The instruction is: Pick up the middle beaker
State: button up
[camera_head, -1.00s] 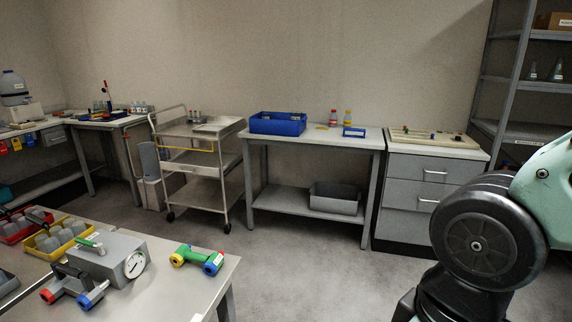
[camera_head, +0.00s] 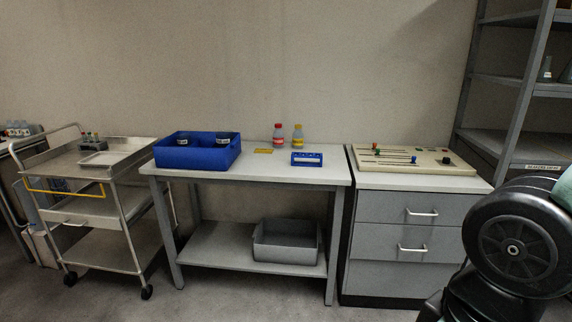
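I cannot make out any beaker for certain. The grey metal shelf unit (camera_head: 513,110) at the right edge has a small white label (camera_head: 541,167) on a lower board; it seems to start with "BEAKERS", but the text is blurred. What stands on that board is hidden or out of frame. Cone-shaped glass vessels, which look like flasks, stand on a higher shelf; one glass flask (camera_head: 545,71) shows near the right edge. My gripper is not in view; only a dark round joint of my arm shows at lower right, in front of the shelf unit's lower part.
A workbench (camera_head: 262,175) holds a blue bin (camera_head: 197,157) with dark containers, two bottles and a blue rack (camera_head: 307,159). A grey drawer cabinet (camera_head: 400,250) carries a beige panel (camera_head: 405,158). A metal trolley (camera_head: 95,210) stands left. Bare floor lies in front.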

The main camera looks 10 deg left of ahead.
aim_at(184, 139)
jog(key=i+u, duration=0.4)
jog(key=i, duration=0.35)
jog(key=i+l+u, duration=0.15)
jog(key=i+u, duration=0.25)
jog(key=i, duration=0.35)
jog(key=i+j+z, duration=0.15)
jog(key=i+j, duration=0.85)
jog(key=j, duration=0.25)
jog(key=i+j+z, duration=0.1)
jog(key=j, duration=0.3)
jog(key=i+j, duration=0.15)
jog(key=j, duration=0.25)
jog(key=i+j, duration=0.1)
jog(key=j, duration=0.35)
jog(key=z, duration=0.05)
